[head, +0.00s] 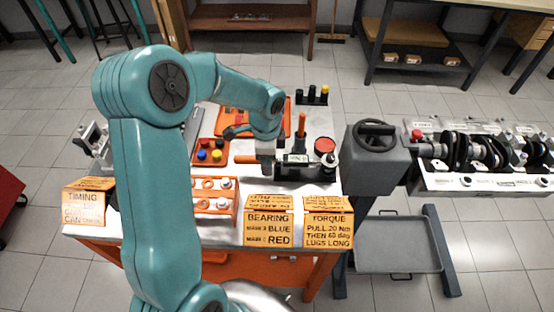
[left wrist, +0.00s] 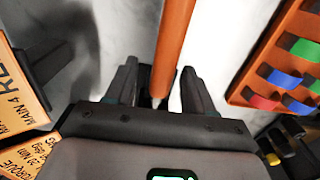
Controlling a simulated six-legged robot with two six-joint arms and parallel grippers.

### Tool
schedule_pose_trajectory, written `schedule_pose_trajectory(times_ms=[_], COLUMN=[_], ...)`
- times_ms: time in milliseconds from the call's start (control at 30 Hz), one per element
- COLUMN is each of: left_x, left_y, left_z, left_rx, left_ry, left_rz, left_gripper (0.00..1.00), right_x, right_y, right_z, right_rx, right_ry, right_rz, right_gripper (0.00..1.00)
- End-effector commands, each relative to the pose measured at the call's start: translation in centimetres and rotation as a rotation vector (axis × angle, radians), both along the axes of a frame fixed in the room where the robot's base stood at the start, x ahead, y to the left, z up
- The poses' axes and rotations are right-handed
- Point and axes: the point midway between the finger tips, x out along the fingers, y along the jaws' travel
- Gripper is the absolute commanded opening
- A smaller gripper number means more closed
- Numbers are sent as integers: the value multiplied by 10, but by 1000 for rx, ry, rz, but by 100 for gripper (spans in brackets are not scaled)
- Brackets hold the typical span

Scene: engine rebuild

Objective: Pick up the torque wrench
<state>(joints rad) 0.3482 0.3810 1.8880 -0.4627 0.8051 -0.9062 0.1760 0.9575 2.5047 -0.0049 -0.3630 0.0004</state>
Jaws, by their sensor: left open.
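The torque wrench (head: 245,159) appears to lie on the workbench, its orange handle pointing left in the head view. In the left wrist view its orange handle (left wrist: 175,42) runs down between the two dark fingers and narrows towards the palm. My left gripper (head: 267,168) is over the wrench; its open fingers also show in the left wrist view (left wrist: 158,70), one on each side of the handle with gaps. The far part of the wrench is hidden by my gripper. My right gripper is out of view.
An upright orange handle (head: 301,124) stands just behind my left gripper. An orange tray (left wrist: 262,62) with coloured pieces lies alongside. Bearing (head: 268,229) and torque (head: 328,228) signs line the front edge. A grey stand holding an engine block (head: 470,180) is at the right.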

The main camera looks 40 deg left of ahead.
Motion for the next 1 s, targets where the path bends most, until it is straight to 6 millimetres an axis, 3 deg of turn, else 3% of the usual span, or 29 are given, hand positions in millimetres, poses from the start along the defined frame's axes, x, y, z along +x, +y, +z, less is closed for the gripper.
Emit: schedule_pose_trajectory(times_ms=[233,400,767,1000], left_x=[1,1,1,2], left_y=[0,0,0,1], left_z=[-2,-1,2,29], left_rx=[1,1,1,3], left_ry=[-1,-1,-3,-8], left_rz=[0,0,0,1], left_gripper=[50,0,0,0], right_x=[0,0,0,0], right_y=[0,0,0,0], right_z=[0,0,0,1], right_rx=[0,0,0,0], right_ry=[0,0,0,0], right_rz=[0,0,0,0], right_gripper=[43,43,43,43])
